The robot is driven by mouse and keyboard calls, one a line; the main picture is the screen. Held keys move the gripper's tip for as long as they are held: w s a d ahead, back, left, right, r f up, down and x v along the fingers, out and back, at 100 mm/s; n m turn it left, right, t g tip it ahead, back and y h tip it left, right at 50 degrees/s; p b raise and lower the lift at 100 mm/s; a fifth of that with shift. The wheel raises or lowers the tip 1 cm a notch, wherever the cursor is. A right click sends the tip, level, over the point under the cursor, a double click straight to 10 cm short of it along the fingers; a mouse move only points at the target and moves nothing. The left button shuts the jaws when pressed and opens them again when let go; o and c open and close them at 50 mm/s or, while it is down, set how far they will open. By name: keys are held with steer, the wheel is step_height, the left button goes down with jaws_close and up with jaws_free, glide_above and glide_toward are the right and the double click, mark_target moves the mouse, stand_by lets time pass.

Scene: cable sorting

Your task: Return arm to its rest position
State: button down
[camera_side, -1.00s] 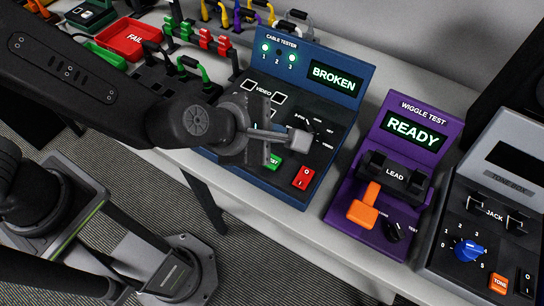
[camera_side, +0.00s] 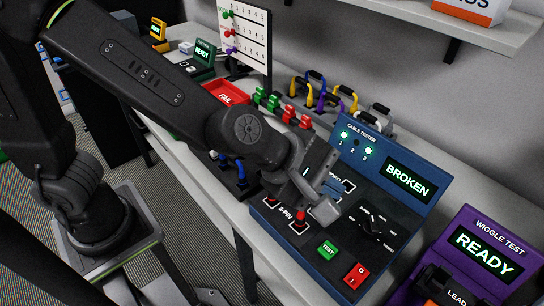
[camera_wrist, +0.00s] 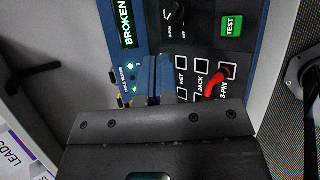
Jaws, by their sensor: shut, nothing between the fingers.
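My gripper (camera_side: 327,198) is shut and empty above the left part of the blue cable tester (camera_side: 378,158). In the wrist view its blue-grey fingers (camera_wrist: 152,84) are together, with nothing between them. The tester's screen reads BROKEN and lights beside it glow. A red plug (camera_side: 300,216) sits at the tester's 3-PIN sockets. In the wrist view the red plug (camera_wrist: 213,88) shows beside the 3-PIN label, apart from the fingers. My gripper hides part of the tester's socket area in the side view.
A red FAIL tray (camera_side: 226,92) and a rack with several coloured plugs lie behind my arm. A white board (camera_side: 246,38) stands at the back. A shelf (camera_side: 430,30) hangs at upper right.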

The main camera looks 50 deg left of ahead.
steer(key=s+a+r+m, duration=0.1)
steer(key=a+r+m, duration=0.4)
steer(key=a+m, duration=0.25)
steer(key=s+a+m+g+y, duration=0.1)
steer(key=s+a+m, duration=0.3)
steer(key=a, duration=0.4)
steer(key=s+a+m+g+y, duration=0.1)
steer(key=s+a+m+y, duration=0.3)
steer(key=a, duration=0.5)
steer(key=shift+s+a+r+m, duration=0.2)
steer(key=shift+s+m, duration=0.45)
steer(key=shift+s, duration=0.25)
